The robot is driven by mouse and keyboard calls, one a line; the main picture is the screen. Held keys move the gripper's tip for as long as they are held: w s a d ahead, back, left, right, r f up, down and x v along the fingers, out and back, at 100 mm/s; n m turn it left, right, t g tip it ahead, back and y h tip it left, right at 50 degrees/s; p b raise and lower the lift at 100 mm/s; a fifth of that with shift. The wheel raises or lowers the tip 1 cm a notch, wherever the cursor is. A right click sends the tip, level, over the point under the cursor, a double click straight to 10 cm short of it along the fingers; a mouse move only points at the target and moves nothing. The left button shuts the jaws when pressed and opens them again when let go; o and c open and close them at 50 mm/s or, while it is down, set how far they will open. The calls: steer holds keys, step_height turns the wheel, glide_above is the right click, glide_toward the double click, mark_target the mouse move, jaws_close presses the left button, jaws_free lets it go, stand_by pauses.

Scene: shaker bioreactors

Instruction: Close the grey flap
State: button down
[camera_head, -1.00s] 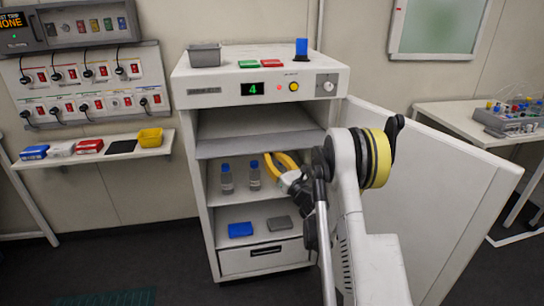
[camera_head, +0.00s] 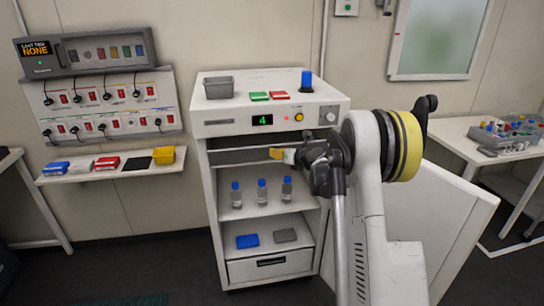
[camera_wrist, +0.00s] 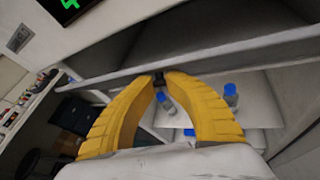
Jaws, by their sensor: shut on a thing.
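The grey flap (camera_head: 238,156) is a long strip across the upper compartment of the white cabinet (camera_head: 226,180). A dark gap shows above it, below the control panel. My gripper (camera_head: 276,154) is at the flap's front, right of its middle. In the wrist view, the yellow fingers (camera_wrist: 160,77) meet around a small dark piece at the edge of the flap (camera_wrist: 230,58). They appear shut on this part of the flap. The fingers hide part of the flap, and its exact tilt is hard to tell.
Three blue-capped bottles (camera_head: 262,190) stand on the shelf below. A blue box (camera_head: 247,240) and a grey box (camera_head: 285,235) lie lower down. The cabinet's white door (camera_head: 455,215) stands open on the right, behind my arm. A grey tray (camera_head: 219,87) sits on top.

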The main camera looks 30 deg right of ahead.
steer(key=c, duration=2.2)
jaws_free()
steer(key=shift+w+d+r+p, duration=0.2)
steer(key=shift+w+r+p, duration=0.05)
steer(key=shift+w+r, duration=0.6)
steer(key=shift+w+d+r+p, duration=0.2)
steer(key=shift+w+r+p, duration=0.05)
steer(key=shift+w+r, duration=0.55)
steer(key=o, duration=0.6)
steer(key=shift+f, duration=0.15)
steer(key=o, duration=0.3)
steer(key=shift+w+f, duration=0.15)
steer(key=shift+w, duration=0.1)
steer(key=shift+o, duration=0.2)
steer(key=s+d+r+p, duration=0.2)
steer(key=s+r+p, duration=0.2)
steer(key=s+r, duration=0.4)
steer(key=shift+s+r, duration=0.3)
steer(key=shift+s, duration=0.25)
steer(key=shift+s, duration=0.1)
steer(key=v, duration=1.1)
steer(key=shift+s, duration=0.35)
steer(key=shift+d+r, duration=0.1)
steer(key=shift+r, duration=0.05)
